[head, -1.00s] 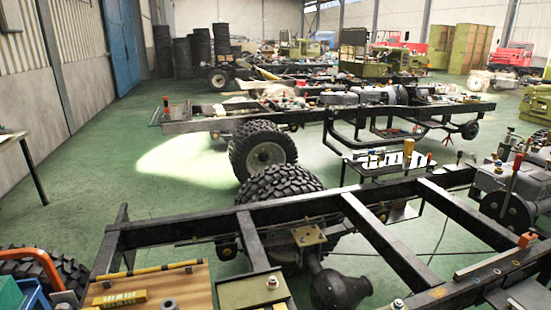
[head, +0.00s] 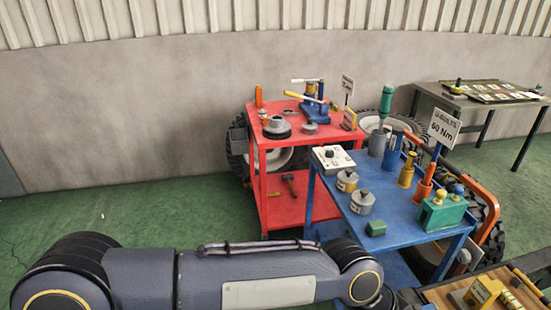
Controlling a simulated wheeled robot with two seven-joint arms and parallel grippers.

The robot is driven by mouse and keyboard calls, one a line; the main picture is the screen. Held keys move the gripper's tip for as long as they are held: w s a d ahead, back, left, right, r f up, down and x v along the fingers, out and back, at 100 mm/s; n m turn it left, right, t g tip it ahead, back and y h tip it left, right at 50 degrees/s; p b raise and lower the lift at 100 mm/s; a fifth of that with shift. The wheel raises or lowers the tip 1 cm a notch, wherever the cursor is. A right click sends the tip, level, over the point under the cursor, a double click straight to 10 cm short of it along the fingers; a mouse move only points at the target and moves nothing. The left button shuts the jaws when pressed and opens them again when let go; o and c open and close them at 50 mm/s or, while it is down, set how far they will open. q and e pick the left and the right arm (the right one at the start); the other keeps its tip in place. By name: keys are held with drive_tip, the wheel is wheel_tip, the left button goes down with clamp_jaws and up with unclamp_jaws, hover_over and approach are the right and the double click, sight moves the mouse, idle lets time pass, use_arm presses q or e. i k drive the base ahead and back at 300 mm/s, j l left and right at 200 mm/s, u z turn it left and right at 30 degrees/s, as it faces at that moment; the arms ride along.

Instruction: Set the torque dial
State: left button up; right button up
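A white box with a dark knob (head: 330,157) sits at the far left corner of the blue cart's top (head: 345,194); it looks like the torque dial. Its markings are too small to read, so I cannot tell its setting. A white sign (head: 443,126) on the blue cart reads "U-BOLTS 60 Nm". A dark grey arm of mine crosses the bottom of the head view from the left, in front of and below the carts. Neither gripper shows, and nothing is seen touching the white box.
The blue cart also bears two lidded tins (head: 361,202), a small green block (head: 376,229), upright tools in holders and a green holder (head: 441,213). A red cart (head: 283,189) stands behind left, with a tyre beside it. Green floor (head: 120,215) is clear at left.

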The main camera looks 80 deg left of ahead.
sight(329, 153)
drive_tip(key=u, duration=2.15)
drive_tip(key=i+j+u, duration=0.3)
drive_tip(key=i, duration=0.9)
drive_tip(key=i+u, duration=0.3)
drive_tip(key=i, duration=0.85)
